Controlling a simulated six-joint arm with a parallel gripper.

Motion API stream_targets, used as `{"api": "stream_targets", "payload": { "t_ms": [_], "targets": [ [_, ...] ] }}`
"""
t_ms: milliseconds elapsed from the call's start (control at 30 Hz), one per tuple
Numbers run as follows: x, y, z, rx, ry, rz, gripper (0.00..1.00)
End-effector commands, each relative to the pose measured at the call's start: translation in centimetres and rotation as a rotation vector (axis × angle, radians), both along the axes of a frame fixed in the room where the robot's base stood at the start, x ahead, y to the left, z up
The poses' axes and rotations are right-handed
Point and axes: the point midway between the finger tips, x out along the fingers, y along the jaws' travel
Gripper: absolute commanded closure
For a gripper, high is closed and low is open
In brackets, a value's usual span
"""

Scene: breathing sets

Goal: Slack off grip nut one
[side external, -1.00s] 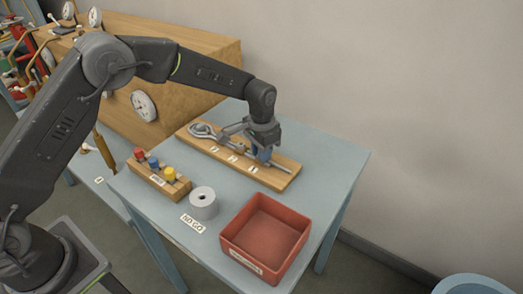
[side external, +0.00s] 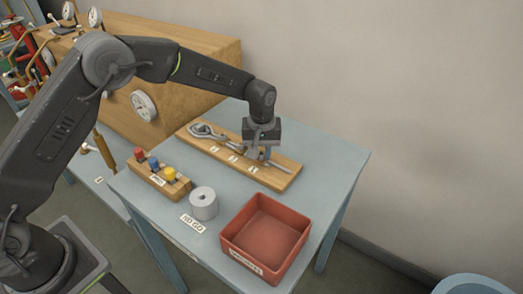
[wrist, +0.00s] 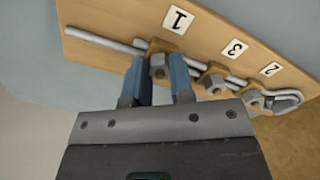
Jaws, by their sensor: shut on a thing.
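A wooden board (side external: 282,181) lies on the table and bears a grey rod (wrist: 92,39) with an eye or shackle (wrist: 287,97) at one end. Grip nut one (wrist: 158,71) is a grey nut on a brown block beside the label 1 (wrist: 178,18). My gripper (side external: 266,153) points down over the board, and its blue fingers (wrist: 158,59) in the wrist view are shut on nut one, one on each side. Nut one is hidden in the side view.
A red bin (side external: 264,237) stands at the front right of the blue table (side external: 330,160). A grey cylinder (side external: 204,204) by a NO GO label and a wooden block (side external: 150,184) with coloured knobs stand in front of the board. A wooden cabinet (side external: 190,60) is behind.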

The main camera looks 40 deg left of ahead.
Motion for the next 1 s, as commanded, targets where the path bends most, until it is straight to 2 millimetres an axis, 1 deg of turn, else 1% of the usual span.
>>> {"api": "stream_targets", "payload": {
  "t_ms": [600, 800, 1000],
  "targets": [
    [-0.06, 0.00, -0.12, 0.000, 0.003, 0.582, 1.00],
    [-0.07, -0.01, -0.13, 0.001, 0.003, 0.746, 1.00],
    [-0.07, -0.01, -0.13, 0.001, 0.003, 0.870, 1.00]
  ]
}}
